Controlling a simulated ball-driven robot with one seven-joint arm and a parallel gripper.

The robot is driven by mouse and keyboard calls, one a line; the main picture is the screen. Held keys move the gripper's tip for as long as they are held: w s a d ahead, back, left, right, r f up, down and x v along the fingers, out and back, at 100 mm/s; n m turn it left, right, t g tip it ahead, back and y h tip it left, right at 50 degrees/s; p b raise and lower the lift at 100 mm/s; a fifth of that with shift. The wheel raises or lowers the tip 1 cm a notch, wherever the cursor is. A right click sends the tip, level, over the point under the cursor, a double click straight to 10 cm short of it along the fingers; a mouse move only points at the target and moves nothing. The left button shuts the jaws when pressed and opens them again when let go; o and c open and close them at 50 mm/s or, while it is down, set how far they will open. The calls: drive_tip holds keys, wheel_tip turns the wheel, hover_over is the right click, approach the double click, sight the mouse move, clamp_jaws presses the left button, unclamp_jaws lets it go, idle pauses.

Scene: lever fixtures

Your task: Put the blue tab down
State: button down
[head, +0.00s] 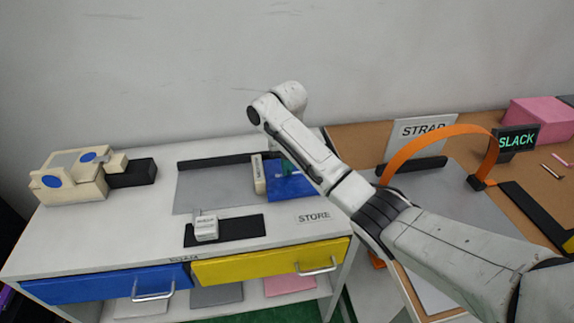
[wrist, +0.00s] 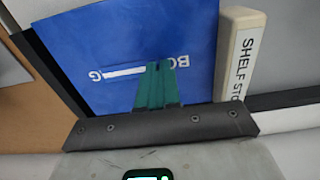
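A flat blue piece (head: 292,188) with white lettering lies at the right end of a grey mat on the white cabinet top. In the wrist view the blue piece (wrist: 90,45) fills most of the upper picture, its lettering partly covered. My gripper (wrist: 155,66) has teal fingers close together over it, with only a thin line between them. Whether they touch the blue piece, or pinch anything thin, I cannot tell. In the head view my arm hides part of the blue piece. A cream block (wrist: 240,50) marked as a shelf stop stands right beside it.
A dark bar (head: 215,161) runs behind the grey mat (head: 212,190). A small white block (head: 206,229) sits on a black strip in front. A cream fixture with blue discs (head: 68,177) stands left. An orange strap (head: 425,142) arches over the brown table at right.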

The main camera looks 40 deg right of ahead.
drive_tip(key=c, duration=1.4)
unclamp_jaws()
drive_tip(key=shift+o, duration=0.2)
wheel_tip(320, 180, up, 12)
drive_tip(key=p, duration=0.6)
drive_tip(key=shift+r, duration=0.15)
